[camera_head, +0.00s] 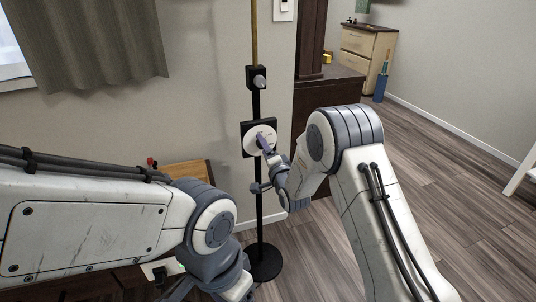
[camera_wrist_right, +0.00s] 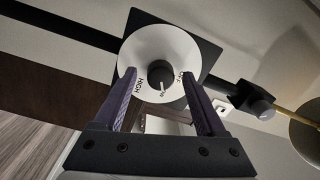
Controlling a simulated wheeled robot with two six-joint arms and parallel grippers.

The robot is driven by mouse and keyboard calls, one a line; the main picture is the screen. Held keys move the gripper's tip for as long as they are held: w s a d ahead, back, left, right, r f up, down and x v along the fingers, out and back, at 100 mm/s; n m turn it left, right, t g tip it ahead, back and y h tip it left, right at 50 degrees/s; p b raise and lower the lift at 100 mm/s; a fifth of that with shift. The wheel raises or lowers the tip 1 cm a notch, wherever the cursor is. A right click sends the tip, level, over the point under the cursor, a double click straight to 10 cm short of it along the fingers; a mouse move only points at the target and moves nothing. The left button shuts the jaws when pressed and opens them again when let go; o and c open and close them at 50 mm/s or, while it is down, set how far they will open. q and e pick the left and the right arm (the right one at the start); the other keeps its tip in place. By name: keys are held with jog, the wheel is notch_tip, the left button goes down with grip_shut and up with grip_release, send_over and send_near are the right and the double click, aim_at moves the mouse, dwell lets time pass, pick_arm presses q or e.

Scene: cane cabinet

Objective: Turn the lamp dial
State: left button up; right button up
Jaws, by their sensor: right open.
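The lamp's black pole (camera_head: 257,185) stands in the middle of the head view. On it sits a white dial plate (camera_head: 259,131) on a black square backing. In the right wrist view, the white plate (camera_wrist_right: 150,42) carries a round black knob (camera_wrist_right: 160,73) with a pale pointer mark. "HIGH" is printed on its left; the right label is hard to read. My right gripper (camera_head: 264,145) is at the dial, and in its wrist view the open fingers (camera_wrist_right: 160,74) lie either side of the knob, with gaps showing. My left gripper is largely cut off at the bottom of the head view.
A smaller black box with a grey knob (camera_head: 259,78) sits higher on the pole; it also shows in the wrist view (camera_wrist_right: 255,98). A dark cabinet (camera_head: 328,105) stands close right of the lamp. A drawer chest (camera_head: 368,55) is farther back. Open wood floor lies right.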

jog(key=v, duration=1)
jog(key=shift+p, duration=0.3)
jog(key=s+a+n+g+h, duration=0.1)
jog(key=s+a+n+g, duration=0.2)
jog(key=s+n+g, duration=0.3)
jog(key=s+a+n+g+h, duration=0.1)
jog(key=s+a+n+g, duration=0.2)
jog(key=s, duration=0.4)
jog(key=s+d+r+n+g+h, duration=0.1)
jog(key=s+d+n+g, duration=0.15)
jog(key=s, duration=0.55)
jog(key=s+d+n+g+h, duration=0.1)
jog(key=s+d+n+g, duration=0.2)
jog(key=s, duration=0.6)
jog(key=s+d+r+n+g+h, duration=0.1)
jog(key=s+d+n+g, duration=0.2)
jog(key=s, duration=0.5)
notch_tip(320, 180, up, 25)
jog(key=a+p, duration=0.1)
jog(key=p, duration=2.4)
jog(key=shift+s, duration=0.35)
